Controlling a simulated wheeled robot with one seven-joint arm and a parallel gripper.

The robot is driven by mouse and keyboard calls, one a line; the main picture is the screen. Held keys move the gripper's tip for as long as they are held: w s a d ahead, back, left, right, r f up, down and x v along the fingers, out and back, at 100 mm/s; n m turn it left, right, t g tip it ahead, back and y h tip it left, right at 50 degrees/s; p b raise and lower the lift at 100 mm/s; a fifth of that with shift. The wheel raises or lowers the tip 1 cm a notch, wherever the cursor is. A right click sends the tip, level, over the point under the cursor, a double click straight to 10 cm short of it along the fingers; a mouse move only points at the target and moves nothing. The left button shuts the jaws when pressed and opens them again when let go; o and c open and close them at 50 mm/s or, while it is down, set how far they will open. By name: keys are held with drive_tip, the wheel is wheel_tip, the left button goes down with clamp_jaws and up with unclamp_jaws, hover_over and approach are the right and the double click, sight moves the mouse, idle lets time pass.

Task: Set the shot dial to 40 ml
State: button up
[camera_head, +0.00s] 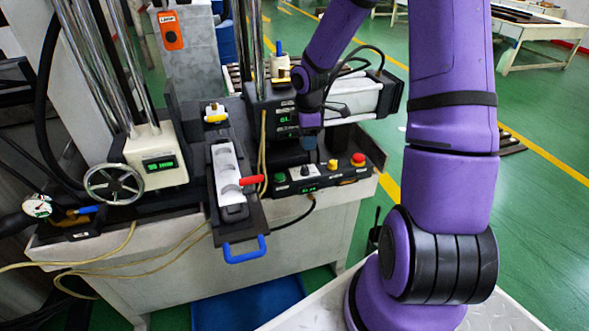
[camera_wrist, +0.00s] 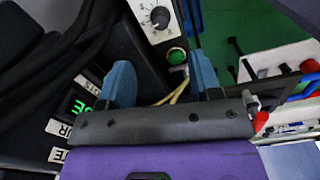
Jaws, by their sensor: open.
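A black knob on a white scale plate, which looks like the shot dial (camera_wrist: 160,17), shows at the top of the wrist view. Its pointer setting and scale numbers are too small to read. My gripper (camera_wrist: 162,78) is open and empty, its two blue fingers apart, with the dial beyond the fingertips and not between them. A green button (camera_wrist: 177,57) sits beside the dial. In the head view my gripper (camera_head: 309,140) points down above the control box (camera_head: 318,180), apart from its knobs. Which small knob there is the dial is hard to tell.
A red-and-yellow stop button (camera_head: 357,159) is at the box's right end. To the left are a white mould (camera_head: 227,170) with a red handle (camera_head: 252,180), a blue-handled tray (camera_head: 245,250) and a handwheel (camera_head: 114,184). Thin hoses (camera_head: 263,150) hang near the box.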

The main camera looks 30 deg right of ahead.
sight(305, 168)
drive_tip(key=f, duration=1.1)
drive_tip(key=shift+w+a+f, duration=0.2)
drive_tip(key=shift+f, duration=0.1)
drive_tip(key=c, duration=0.9)
